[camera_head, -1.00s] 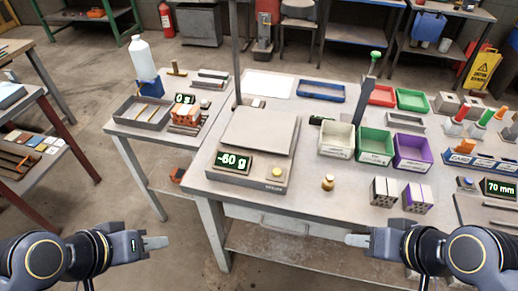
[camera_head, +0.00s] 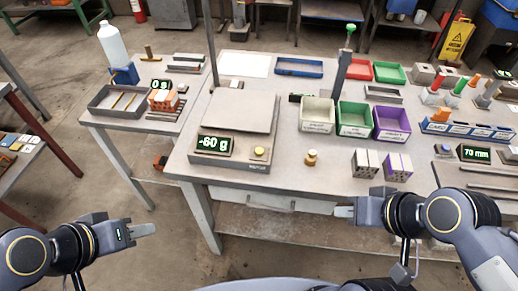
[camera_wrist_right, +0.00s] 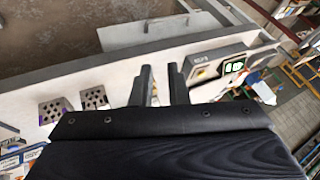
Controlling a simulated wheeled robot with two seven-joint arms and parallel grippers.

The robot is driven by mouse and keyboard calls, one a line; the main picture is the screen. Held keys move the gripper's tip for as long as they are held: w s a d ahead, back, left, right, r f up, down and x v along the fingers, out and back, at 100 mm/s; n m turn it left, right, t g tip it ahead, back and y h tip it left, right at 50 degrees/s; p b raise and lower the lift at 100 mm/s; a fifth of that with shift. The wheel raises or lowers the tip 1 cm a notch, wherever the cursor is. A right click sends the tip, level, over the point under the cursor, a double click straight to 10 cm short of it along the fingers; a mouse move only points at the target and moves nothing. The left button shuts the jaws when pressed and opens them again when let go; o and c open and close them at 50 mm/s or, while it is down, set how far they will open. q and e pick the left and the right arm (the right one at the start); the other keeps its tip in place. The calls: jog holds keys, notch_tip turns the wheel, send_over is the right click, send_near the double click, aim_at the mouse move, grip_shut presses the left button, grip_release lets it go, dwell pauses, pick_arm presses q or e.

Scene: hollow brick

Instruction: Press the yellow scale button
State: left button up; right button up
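The grey scale (camera_head: 237,112) with a flat square plate stands at the left front of the workbench. Its display (camera_head: 214,145) reads -60 g. The round yellow button (camera_head: 259,152) sits on its front panel, right of the display, and nothing touches it. In the right wrist view the button (camera_wrist_right: 200,72) shows just right of my fingers. My right gripper (camera_head: 343,211) is in front of the bench edge, right of the button; its fingers (camera_wrist_right: 162,86) are apart with nothing seen between them. My left gripper (camera_head: 143,230) is in front of the bench, left of the scale; its finger gap is not visible.
A small brass weight (camera_head: 311,158) stands right of the scale. Hollow bricks (camera_head: 366,164) stand further right. White (camera_head: 318,115), green (camera_head: 354,118) and purple (camera_head: 391,123) bins stand behind. A thin post rises behind the scale. The bench front before the button is clear.

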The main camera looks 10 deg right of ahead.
grip_shut()
dwell(0.8)
dwell(0.5)
